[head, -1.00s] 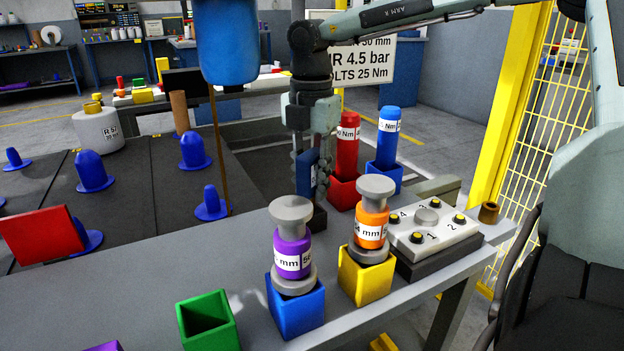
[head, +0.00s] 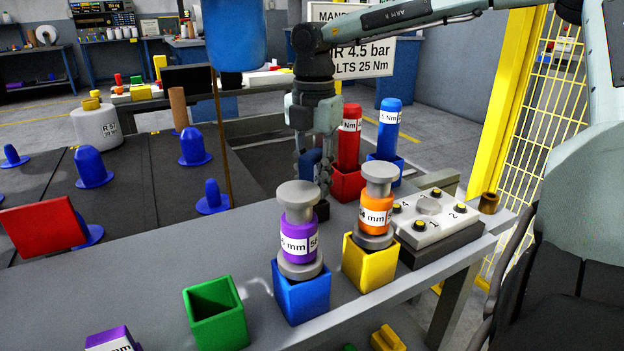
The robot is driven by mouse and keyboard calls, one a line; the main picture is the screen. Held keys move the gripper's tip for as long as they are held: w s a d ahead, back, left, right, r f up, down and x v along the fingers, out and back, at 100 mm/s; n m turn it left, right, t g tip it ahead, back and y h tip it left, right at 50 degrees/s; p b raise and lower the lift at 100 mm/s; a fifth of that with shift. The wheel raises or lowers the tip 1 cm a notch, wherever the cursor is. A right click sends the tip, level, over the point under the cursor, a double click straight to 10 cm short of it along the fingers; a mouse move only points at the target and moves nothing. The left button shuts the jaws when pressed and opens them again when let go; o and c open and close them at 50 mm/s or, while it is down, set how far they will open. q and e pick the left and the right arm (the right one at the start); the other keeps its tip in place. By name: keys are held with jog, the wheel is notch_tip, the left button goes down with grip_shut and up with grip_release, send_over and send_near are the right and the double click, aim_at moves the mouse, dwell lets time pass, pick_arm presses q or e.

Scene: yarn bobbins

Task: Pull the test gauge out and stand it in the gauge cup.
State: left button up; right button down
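A purple gauge with grey ends (head: 298,232) stands upright in a blue cup (head: 302,300). An orange gauge with grey ends (head: 376,215) stands upright in a yellow cup (head: 370,268). A green cup (head: 217,318) at the front looks empty. The frames do not show which piece is the test gauge. My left gripper is not in view.
A red cylinder (head: 349,140) and a blue cylinder (head: 389,125) stand in cups behind the gripper. A button box (head: 430,222) sits at the right. A purple block (head: 112,340) is cut off at the lower left. The grey bench left of the gauges is clear.

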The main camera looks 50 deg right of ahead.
jog(key=shift+f+b, duration=0.35)
jog(key=shift+b, duration=0.05)
dwell(0.5)
jog(key=c, duration=1.2)
grip_release()
notch_tip(320, 180, up, 12)
jog(key=shift+r, duration=0.1)
